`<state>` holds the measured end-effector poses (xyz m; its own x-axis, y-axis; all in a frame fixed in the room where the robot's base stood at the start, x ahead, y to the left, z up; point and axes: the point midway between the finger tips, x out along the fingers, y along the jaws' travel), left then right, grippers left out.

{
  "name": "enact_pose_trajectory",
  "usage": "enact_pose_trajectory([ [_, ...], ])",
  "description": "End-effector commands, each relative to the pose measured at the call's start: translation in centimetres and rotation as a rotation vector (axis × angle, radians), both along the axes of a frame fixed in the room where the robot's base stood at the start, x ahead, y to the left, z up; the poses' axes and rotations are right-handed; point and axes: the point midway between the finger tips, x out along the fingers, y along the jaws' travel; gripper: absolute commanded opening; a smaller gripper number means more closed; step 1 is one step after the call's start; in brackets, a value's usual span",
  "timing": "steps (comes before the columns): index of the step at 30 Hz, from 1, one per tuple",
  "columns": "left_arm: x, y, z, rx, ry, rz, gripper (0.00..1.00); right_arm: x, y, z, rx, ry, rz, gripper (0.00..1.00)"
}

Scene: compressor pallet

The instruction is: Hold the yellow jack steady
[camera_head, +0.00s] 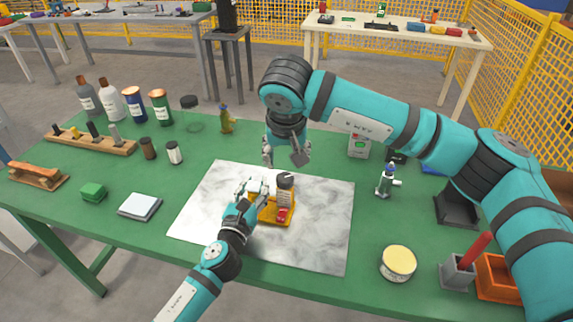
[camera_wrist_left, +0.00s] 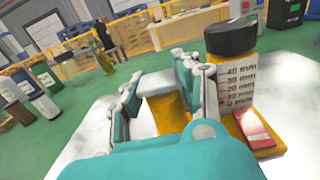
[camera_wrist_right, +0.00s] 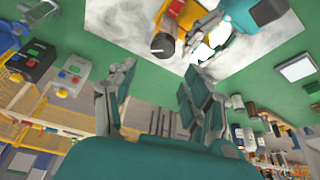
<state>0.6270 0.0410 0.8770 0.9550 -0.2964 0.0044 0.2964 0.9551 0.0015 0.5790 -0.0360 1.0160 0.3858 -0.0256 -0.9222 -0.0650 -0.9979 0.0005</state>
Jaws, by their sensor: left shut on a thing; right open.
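The yellow jack (camera_head: 277,213) stands upright on the marbled white sheet in the middle of the green table. It has a column with a mm scale, a dark round top and a red part at its foot; these also show in the left wrist view (camera_wrist_left: 171,116). My left gripper (camera_head: 247,190) is shut on the jack's yellow body from its left side; the exact contact is partly hidden by the fingers. My right gripper (camera_head: 284,157) is open and empty behind and above the jack, apart from it. The jack's dark top shows in the right wrist view (camera_wrist_right: 163,44).
A round yellow-lidded tub (camera_head: 398,262), a grey holder with a red handle (camera_head: 459,271) and an orange bin (camera_head: 497,279) stand at the right. A small valve-like fitting (camera_head: 385,184) stands behind them. A grey pad (camera_head: 139,207) and green block (camera_head: 93,193) lie left.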

Motion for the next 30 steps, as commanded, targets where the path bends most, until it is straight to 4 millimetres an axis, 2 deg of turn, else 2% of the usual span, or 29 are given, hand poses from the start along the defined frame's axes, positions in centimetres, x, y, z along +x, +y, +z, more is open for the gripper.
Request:
enact_pose_trajectory([
  [1,-0.1,0.3,-1.0,0.005,0.017,0.006,0.00,-0.2,0.0,0.6,0.001,-0.001,0.000,0.51],
  [6,-0.1,0.3,-1.0,0.005,0.017,0.006,0.00,-0.7,0.0,1.6,0.000,0.000,-0.001,0.51],
  [14,-0.1,0.3,-1.0,0.005,0.017,0.006,0.00,-0.7,0.0,1.6,0.000,0.001,-0.001,0.51],
  [17,-0.1,0.3,-1.0,0.005,0.017,0.006,0.00,-0.6,0.0,1.6,0.004,0.006,-0.015,0.64],
  [19,-0.1,0.3,-1.0,0.005,0.017,0.006,0.00,-0.3,0.0,1.6,0.017,0.022,-0.063,0.64],
  [23,-0.1,0.2,-1.0,0.005,0.017,0.006,0.00,1.0,0.0,1.6,0.071,0.090,-0.261,0.64],
  [30,-0.1,0.2,-1.0,0.005,0.016,0.006,0.00,3.1,0.0,1.9,0.186,0.248,-0.771,0.64],
])
